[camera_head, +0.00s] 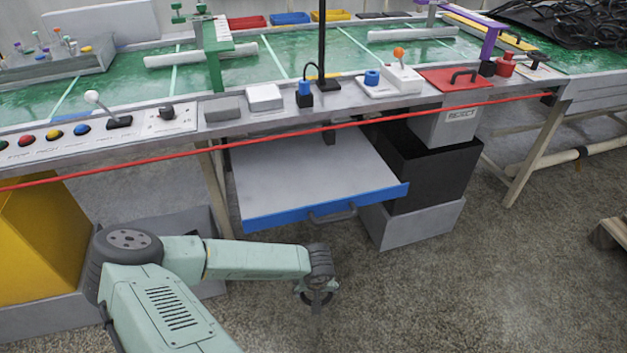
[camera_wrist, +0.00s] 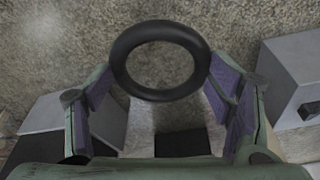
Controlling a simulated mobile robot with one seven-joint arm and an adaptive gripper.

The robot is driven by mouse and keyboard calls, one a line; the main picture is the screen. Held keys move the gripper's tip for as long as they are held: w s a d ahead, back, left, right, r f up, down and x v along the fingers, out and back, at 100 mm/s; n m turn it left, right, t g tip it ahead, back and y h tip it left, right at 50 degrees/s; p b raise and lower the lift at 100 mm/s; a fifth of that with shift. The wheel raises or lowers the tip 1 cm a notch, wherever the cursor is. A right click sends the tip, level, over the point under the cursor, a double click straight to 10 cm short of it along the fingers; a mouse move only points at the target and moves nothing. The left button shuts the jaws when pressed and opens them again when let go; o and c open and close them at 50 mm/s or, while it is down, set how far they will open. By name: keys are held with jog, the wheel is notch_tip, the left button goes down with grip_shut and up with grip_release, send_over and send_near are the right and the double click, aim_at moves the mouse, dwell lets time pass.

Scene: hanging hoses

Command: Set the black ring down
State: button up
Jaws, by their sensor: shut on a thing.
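The black ring (camera_wrist: 158,30) is held between the two purple-padded fingers of my gripper (camera_wrist: 160,75) in the wrist view. The fingers press on its left and right outer sides. Its round opening shows speckled floor through it. In the head view my gripper (camera_head: 318,292) hangs over the bare floor, in front of the open blue-fronted drawer. The ring is small and dark there, partly hidden by the fingers. I cannot tell its exact height above the floor.
A pulled-out drawer (camera_head: 300,175) with a blue front (camera_head: 290,212) juts from under the green-topped bench (camera_head: 250,85). A black bin (camera_head: 430,165) stands beside it. A red line (camera_head: 250,143) runs along the bench front. Open floor (camera_head: 480,280) lies to the right.

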jog(key=shift+f+p, duration=0.25)
jog(key=shift+p, duration=0.1)
